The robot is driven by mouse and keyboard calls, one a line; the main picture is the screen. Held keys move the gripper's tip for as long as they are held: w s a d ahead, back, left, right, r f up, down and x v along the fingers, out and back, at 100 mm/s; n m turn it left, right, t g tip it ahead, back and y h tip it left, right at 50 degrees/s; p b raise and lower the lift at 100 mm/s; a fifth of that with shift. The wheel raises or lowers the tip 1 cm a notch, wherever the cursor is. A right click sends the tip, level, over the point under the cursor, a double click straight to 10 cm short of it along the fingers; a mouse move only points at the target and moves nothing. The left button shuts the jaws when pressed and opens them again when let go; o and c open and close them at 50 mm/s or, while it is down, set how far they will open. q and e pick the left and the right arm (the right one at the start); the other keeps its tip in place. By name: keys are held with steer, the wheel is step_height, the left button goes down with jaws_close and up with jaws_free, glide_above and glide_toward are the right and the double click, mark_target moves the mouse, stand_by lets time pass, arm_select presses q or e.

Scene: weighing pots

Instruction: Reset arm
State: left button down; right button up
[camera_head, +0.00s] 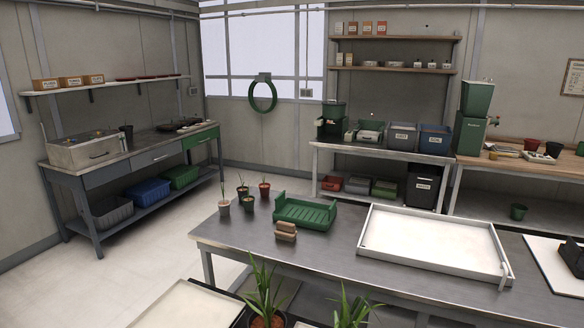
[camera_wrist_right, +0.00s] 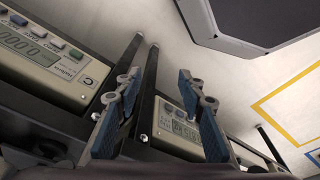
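My right gripper (camera_wrist_right: 158,77) shows in the right wrist view with its two fingers apart and nothing between them. A scale (camera_wrist_right: 42,60) with a digital display and buttons lies to the left of the fingers in that view. A second scale (camera_wrist_right: 178,128) shows partly behind and between the fingers. I cannot tell how far the fingers are from either scale. Neither gripper shows in the head view, and my left gripper is not seen. Small potted plants (camera_head: 224,207) stand at the left end of the metal table (camera_head: 345,241) in the head view.
A green tray (camera_head: 305,212), brown blocks (camera_head: 286,231) and a large white tray (camera_head: 432,243) sit on the metal table. Leafy plants (camera_head: 264,297) stand close at the bottom. A side bench (camera_head: 128,152) stands left. Open floor (camera_head: 110,270) lies between.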

steer(key=s+d+f+g, duration=0.1)
steer(key=s+d+f, duration=0.1)
steer(key=s+f, duration=0.8)
steer(key=s, duration=0.3)
steer(key=shift+d, duration=0.2)
